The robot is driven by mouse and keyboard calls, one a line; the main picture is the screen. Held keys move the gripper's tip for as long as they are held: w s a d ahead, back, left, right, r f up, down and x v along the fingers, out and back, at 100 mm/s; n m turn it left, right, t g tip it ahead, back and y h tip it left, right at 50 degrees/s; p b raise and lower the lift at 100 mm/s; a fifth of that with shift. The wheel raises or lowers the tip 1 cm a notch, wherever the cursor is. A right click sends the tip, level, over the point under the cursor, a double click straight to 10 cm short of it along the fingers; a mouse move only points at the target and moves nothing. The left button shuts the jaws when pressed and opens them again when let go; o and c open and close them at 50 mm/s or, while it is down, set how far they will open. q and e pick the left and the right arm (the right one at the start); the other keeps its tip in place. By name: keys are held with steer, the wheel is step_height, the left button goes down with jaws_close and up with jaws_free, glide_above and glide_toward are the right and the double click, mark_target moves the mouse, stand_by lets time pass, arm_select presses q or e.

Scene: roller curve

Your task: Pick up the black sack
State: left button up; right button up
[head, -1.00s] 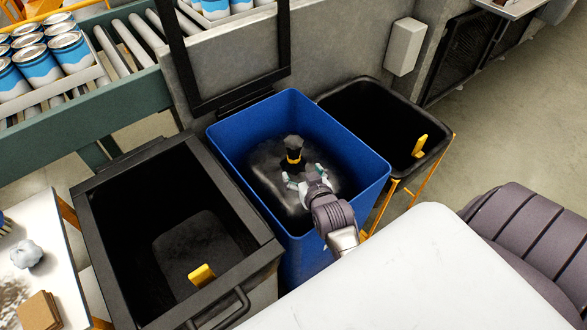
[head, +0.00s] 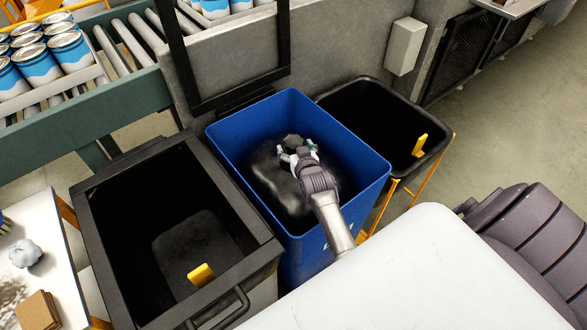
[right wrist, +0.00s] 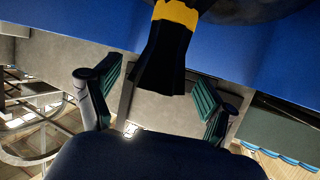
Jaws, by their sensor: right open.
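The black sack (head: 265,172) sits inside the blue bin (head: 226,163) in the middle of the head view. Its gathered neck (head: 292,139) points up. In the right wrist view the black neck (right wrist: 165,55) with its yellow tie (right wrist: 177,12) hangs between the finger pads, with gaps on both sides. My right gripper (head: 298,150) is over the sack inside the bin, its fingers apart around the neck in the head view. It also shows open in the right wrist view (right wrist: 160,95). The yellow tie is hidden behind the gripper in the head view. My left gripper is not in view.
A smaller black bin (head: 436,153) on an orange frame stands right. Behind is a grey wall (head: 235,60). A roller conveyor with cans (head: 70,50) is at upper left.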

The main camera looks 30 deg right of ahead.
steer(key=shift+x, duration=1.2)
jaws_close()
steer(key=shift+w+r, duration=0.1)
steer(key=shift+r, duration=0.1)
